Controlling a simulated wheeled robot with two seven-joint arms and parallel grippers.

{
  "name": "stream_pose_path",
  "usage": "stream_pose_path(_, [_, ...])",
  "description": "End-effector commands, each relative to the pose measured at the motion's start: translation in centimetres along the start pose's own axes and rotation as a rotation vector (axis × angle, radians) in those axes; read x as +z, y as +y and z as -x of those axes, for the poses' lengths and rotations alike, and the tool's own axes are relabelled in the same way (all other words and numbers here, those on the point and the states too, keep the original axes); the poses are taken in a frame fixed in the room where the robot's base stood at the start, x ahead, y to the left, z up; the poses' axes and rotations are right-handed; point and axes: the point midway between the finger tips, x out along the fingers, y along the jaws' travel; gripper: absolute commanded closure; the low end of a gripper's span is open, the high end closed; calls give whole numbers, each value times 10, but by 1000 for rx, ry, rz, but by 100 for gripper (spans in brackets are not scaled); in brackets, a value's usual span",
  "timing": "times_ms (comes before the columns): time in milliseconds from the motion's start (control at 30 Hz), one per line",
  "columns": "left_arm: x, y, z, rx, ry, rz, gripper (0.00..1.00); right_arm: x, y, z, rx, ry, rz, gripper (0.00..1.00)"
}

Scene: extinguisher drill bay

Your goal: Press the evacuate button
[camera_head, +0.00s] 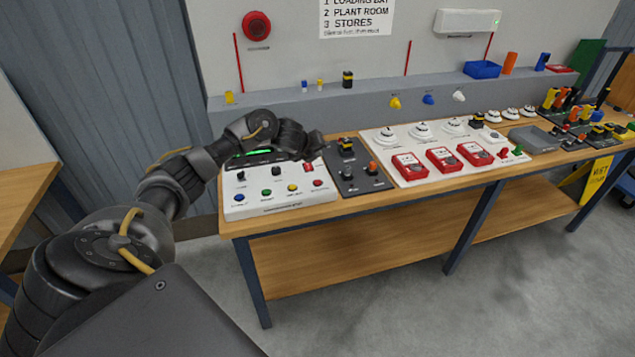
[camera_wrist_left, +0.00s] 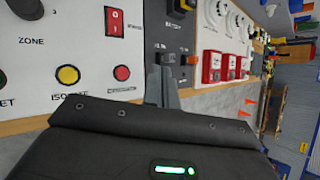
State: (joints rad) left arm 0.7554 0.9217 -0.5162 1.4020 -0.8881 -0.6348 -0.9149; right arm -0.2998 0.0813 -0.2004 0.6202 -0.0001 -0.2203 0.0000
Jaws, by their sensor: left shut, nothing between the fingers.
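A white control panel (camera_head: 300,203) sits at the bench's left end, with a row of blue (camera_head: 239,198), green (camera_head: 266,192), yellow (camera_head: 292,187) and red (camera_head: 317,182) buttons along its front. In the left wrist view the yellow button (camera_wrist_left: 68,75) has a label that looks like ISOLATE. The label under the red button (camera_wrist_left: 121,73) is too blurred to read surely. My left gripper (camera_head: 316,146) is shut and empty, above the panel's back right part. Its grey fingers also show in the left wrist view (camera_wrist_left: 160,85), right of the red button and apart from it. My right gripper is out of view.
A red rocker switch (camera_wrist_left: 114,21) sits behind the red button. A dark switch plate (camera_head: 360,182) adjoins the panel on the right, then a white board (camera_head: 445,175) with red call points and detectors. The wall ledge (camera_head: 280,103) runs behind. Floor in front is clear.

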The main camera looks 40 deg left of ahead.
Motion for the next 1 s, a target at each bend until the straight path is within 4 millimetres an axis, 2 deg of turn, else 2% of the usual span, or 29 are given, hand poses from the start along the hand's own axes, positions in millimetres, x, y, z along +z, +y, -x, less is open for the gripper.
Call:
stream_pose_path(367, [-6,5,-7,0,1,2,100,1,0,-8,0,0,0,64])
stream_pose_path(833, [-35,35,-48,0,0,4,100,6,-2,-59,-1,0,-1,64])
stream_pose_path(1000, [-43,43,-59,0,0,3,100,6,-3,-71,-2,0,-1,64])
